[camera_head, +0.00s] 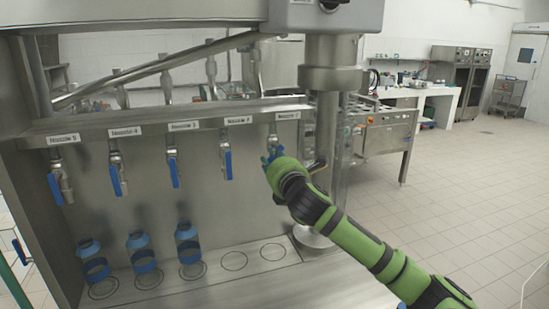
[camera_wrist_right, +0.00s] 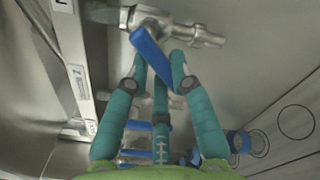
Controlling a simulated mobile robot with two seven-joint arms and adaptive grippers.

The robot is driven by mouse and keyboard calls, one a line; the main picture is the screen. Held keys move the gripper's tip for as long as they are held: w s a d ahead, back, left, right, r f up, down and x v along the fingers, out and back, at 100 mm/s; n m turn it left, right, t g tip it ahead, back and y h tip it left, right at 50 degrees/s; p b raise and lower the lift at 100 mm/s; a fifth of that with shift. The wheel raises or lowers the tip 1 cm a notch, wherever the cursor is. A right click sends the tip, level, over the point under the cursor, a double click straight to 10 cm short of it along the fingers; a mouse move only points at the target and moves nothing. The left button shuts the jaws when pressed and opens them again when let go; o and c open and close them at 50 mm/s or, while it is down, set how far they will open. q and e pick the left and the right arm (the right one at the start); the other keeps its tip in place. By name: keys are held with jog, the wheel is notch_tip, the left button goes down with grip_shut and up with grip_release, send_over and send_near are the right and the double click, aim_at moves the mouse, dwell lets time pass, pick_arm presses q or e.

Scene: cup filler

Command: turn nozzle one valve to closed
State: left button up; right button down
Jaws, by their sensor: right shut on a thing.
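The nozzle one valve (camera_head: 272,141) is the rightmost on the steel rail, under its label (camera_head: 287,116). My right gripper (camera_head: 271,160) is at this valve and hides most of its handle in the head view. In the right wrist view, the blue valve handle (camera_wrist_right: 151,56) lies between the teal fingers of my right gripper (camera_wrist_right: 160,66), which are shut on it. The handle slants away from the metal valve body (camera_wrist_right: 150,20). The nozzle spout (camera_wrist_right: 205,36) points right in that view. My left gripper is not in view.
Several other valves with blue handles hang along the rail, the nearest being nozzle two (camera_head: 228,164). The two right rings (camera_head: 234,261) are empty. A steel column (camera_head: 328,150) stands close right of my gripper.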

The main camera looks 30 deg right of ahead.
jog(key=shift+w+a+r+m+p, duration=0.1)
jog(key=shift+r+m+p, duration=0.25)
jog(key=shift+m, duration=1.2)
jog(key=shift+s+a+r+m+p, duration=0.1)
jog(key=shift+r+m+p, duration=0.2)
jog(key=shift+m, duration=1.2)
jog(key=shift+w+a+r+m+p, duration=0.15)
jog(key=shift+r+m, duration=0.25)
jog(key=shift+m, duration=1.15)
jog(key=shift+d, duration=0.15)
jog(key=c, duration=1.1)
grip_release()
jog(key=shift+o, duration=0.2)
jog(key=v, duration=1.2)
jog(key=shift+f, duration=0.1)
